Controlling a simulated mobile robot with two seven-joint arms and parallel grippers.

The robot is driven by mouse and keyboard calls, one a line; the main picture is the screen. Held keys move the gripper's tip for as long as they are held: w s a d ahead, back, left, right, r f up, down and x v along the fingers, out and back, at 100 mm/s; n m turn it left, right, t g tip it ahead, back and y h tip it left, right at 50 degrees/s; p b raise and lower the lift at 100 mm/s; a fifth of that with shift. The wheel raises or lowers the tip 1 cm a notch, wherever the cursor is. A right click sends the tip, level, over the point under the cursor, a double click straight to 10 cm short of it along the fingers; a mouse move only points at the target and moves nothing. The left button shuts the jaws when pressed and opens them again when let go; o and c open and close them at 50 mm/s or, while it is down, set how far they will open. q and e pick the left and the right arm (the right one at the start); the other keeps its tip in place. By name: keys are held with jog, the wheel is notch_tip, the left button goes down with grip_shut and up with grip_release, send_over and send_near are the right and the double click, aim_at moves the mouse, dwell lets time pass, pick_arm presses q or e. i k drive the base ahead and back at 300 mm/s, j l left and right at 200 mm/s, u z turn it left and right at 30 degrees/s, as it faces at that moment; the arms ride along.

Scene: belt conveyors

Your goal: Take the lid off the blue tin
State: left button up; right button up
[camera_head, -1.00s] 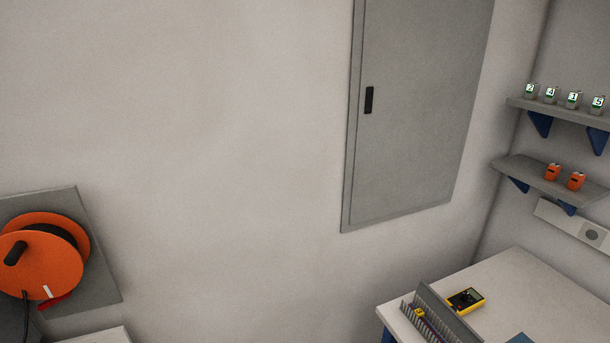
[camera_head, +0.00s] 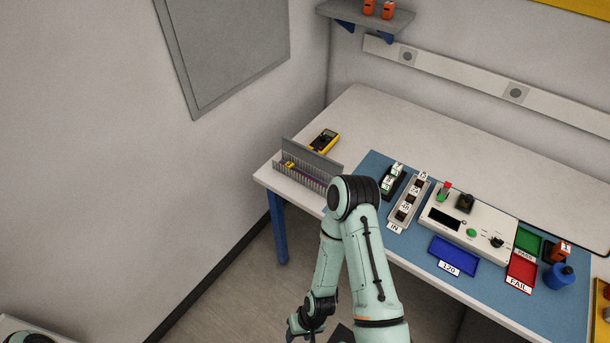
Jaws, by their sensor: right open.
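The blue tin (camera_head: 558,278) stands at the right end of the blue mat, beside the red FAIL tray. It is round, and a darker knob shows on its top, so the lid appears to be on. My right gripper (camera_head: 297,328) is low in front of the bench, left of my right arm's forearm, and far from the tin. It is open and partly cut off by the bottom edge; nothing shows in it. My left gripper is not in view.
The bench (camera_head: 375,110) carries a blue mat (camera_head: 400,245), a test box (camera_head: 470,222), a blue tray (camera_head: 453,256), a green tray (camera_head: 527,241), a red tray (camera_head: 521,270), a wire rack (camera_head: 305,172) and a yellow multimeter (camera_head: 324,140). The bench's back strip is clear.

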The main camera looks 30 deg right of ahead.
aim_at(563, 273)
jog(key=k+l+z, duration=0.1)
jog(key=z, duration=3.15)
jog(key=l+u, duration=0.1)
jog(key=u, duration=0.25)
jog(key=l+u, duration=0.15)
jog(key=u, duration=0.25)
jog(key=l+u, duration=0.15)
jog(key=u, duration=0.2)
jog(key=l+u, duration=0.2)
jog(key=l, duration=0.15)
jog(key=k+l+u, duration=0.1)
jog(key=l+u, duration=0.15)
jog(key=k+l+u, duration=0.2)
jog(key=l, duration=0.2)
jog(key=i, duration=0.05)
